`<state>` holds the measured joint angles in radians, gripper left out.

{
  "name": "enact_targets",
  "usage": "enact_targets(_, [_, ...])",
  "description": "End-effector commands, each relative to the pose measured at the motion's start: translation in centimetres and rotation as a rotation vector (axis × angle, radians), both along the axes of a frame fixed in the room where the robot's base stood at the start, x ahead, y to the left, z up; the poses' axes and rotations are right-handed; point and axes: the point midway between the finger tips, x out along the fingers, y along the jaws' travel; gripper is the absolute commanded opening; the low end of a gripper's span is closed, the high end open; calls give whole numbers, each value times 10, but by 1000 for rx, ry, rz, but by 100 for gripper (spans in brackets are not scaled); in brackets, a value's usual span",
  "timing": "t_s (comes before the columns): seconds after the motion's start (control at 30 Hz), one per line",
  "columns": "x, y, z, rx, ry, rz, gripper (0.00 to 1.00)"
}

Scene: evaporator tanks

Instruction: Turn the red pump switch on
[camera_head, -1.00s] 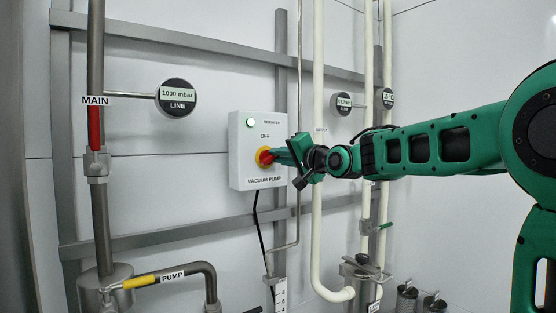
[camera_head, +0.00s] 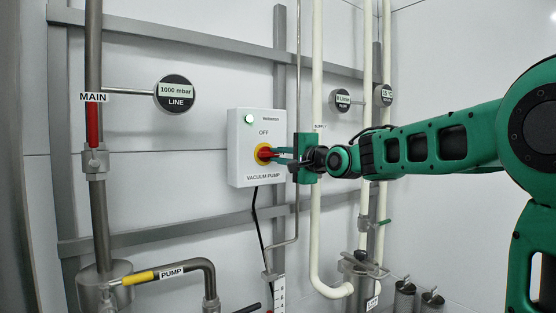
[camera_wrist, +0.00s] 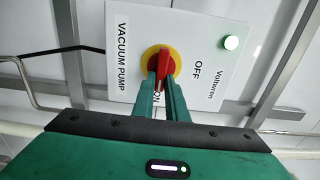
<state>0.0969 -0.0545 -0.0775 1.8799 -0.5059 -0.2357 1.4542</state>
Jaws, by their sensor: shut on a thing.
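The red pump switch (camera_head: 265,152) is a red knob on a yellow disc, on the front of a white vacuum pump box (camera_head: 241,165). OFF is printed above the knob. My gripper (camera_head: 277,154) reaches it from the right. In the wrist view the gripper (camera_wrist: 161,82) has its two green fingers shut on the red knob (camera_wrist: 164,64). There the knob's handle lies along the line towards the ON label (camera_wrist: 157,98), with OFF off to its side. The fingers partly hide the knob's lower end and the ON label. A green lamp (camera_wrist: 231,42) on the box is lit.
The MAIN pipe with its red handle (camera_head: 92,125) and a line gauge (camera_head: 176,94) reading 1000 mbar are on the left. The PUMP pipe's yellow handle (camera_head: 138,278) is below. White pipes (camera_head: 318,230) run upright just beside my gripper. A grey frame crosses the wall.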

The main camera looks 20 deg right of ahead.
Motion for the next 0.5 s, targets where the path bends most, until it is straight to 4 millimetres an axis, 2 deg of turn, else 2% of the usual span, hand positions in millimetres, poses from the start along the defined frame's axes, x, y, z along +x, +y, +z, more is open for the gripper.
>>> enact_targets(0.03, [2,-7,-4,1,8,-14,0])
enact_targets(0.33, [2,-7,-4,1,9,-14,0])
enact_targets(0.37, [2,-7,-4,1,9,-14,17])
enact_targets(0.4, [2,-7,-4,1,8,-14,27])
enact_targets(0.43, [2,-7,-4,1,8,-13,31])
enact_targets(0.5, [1,-5,-3,1,7,-10,31])
